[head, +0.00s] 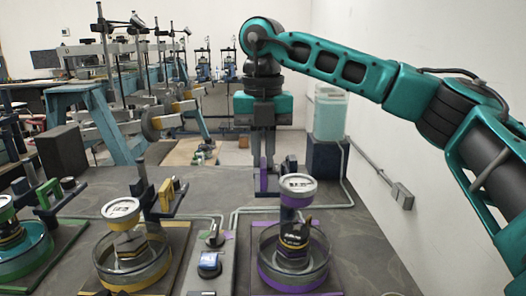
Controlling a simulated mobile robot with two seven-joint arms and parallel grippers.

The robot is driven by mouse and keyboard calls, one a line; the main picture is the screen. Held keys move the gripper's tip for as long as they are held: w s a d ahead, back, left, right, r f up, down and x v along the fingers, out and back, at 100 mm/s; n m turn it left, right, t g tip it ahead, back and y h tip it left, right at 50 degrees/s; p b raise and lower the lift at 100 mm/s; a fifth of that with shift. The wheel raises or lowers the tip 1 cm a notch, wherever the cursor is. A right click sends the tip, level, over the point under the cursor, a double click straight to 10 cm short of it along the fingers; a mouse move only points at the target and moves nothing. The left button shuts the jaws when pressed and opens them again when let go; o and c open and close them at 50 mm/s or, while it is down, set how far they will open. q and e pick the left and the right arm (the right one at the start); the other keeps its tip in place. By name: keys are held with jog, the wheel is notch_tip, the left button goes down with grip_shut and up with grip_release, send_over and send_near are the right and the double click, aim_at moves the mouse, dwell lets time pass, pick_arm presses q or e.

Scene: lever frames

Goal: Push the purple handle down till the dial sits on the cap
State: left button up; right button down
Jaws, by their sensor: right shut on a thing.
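My right gripper (264,148) points straight down and is shut on the upright purple handle (264,178). The handle belongs to the lever frame at the middle right. A round white-faced dial (296,184) with a purple rim is just right of the handle. The dark cap (294,233) is below the dial, inside a glass dish (272,254) with a purple base ring. The dial appears to be above the cap, with a narrow space between them. My left gripper is out of view.
A yellow lever station (122,209) with its own dial and dish stands to the left, and a green one (20,250) farther left. A blue-topped device (209,265) sits between stations. A container of pale liquid (329,115) on a dark block is behind right, beside the wall.

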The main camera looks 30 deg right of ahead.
aim_at(263, 177)
dwell(0.3)
notch_tip(263, 177, down, 4)
jog(key=shift+f+b, duration=0.25)
jog(key=shift+b, duration=1)
jog(key=shift+f, duration=0.4)
jog(key=shift+s+r, duration=0.1)
jog(key=c, duration=1.4)
grip_release()
jog(key=shift+o, duration=1.2)
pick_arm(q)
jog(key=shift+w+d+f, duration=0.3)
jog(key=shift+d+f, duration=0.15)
pick_arm(e)
jog(key=shift+r, duration=0.1)
